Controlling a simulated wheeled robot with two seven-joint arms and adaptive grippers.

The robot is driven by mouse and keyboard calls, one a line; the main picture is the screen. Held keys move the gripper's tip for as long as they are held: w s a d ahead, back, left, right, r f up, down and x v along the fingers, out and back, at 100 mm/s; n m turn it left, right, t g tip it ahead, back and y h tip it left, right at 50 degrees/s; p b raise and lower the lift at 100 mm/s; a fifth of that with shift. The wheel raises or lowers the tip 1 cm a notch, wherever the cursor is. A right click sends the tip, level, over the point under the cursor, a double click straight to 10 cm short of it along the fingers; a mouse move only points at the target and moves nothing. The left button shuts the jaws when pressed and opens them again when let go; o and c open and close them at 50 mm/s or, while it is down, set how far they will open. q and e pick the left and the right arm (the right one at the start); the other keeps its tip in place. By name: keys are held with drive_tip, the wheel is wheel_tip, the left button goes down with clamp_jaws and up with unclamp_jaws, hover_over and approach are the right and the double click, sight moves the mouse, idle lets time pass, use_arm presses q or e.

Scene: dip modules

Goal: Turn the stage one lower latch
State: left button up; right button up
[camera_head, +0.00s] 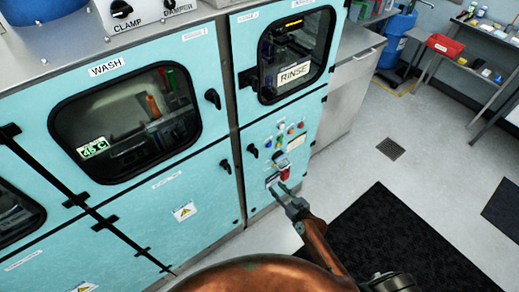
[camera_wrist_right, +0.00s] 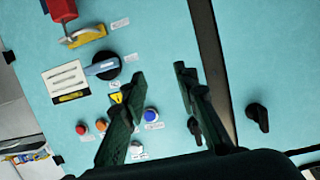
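The wash module's lower door has a black latch (camera_head: 225,166) at its right edge. It also shows in the wrist view (camera_wrist_right: 257,117), right of the dark seam. The lower panel under the rinse window has its own black latch (camera_head: 252,150) at its left edge. In the wrist view, that latch (camera_wrist_right: 193,130) is partly hidden by a finger. Which latch is stage one's I cannot read from the small labels. My right gripper (camera_head: 281,189) is in front of the rinse control panel, fingers apart and empty (camera_wrist_right: 155,75), touching no latch. My left gripper is not in view.
Buttons, a rotary switch (camera_wrist_right: 102,67) and a red padlock-like part (camera_wrist_right: 62,10) are on the panel near my right gripper. An upper wash latch (camera_head: 212,98) sits beside the wash window. A black mat (camera_head: 400,245) lies on the floor; shelving (camera_head: 470,60) stands far right.

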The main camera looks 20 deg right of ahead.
sight(258, 153)
drive_tip(key=w+a+r+n+t+y+p, duration=0.1)
drive_tip(key=w+a+r, duration=0.1)
drive_tip(key=r, duration=0.6)
drive_tip(key=w+a+r+t+y+p, duration=0.1)
drive_tip(key=w+a+r+t, duration=0.1)
drive_tip(key=r, duration=0.7)
drive_tip(key=x, duration=0.6)
drive_tip(key=shift+w+f, duration=0.1)
drive_tip(key=shift+f, duration=0.15)
drive_tip(key=shift+w+a+p, duration=0.1)
drive_tip(key=shift+w+p, duration=0.2)
drive_tip(key=shift+w, duration=0.1)
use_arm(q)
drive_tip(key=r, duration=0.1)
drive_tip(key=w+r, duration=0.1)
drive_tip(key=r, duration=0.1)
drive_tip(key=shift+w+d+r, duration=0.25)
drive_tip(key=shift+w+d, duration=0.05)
use_arm(e)
drive_tip(key=shift+f, duration=0.1)
drive_tip(key=shift+c, duration=0.2)
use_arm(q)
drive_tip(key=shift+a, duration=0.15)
use_arm(e)
clamp_jaws()
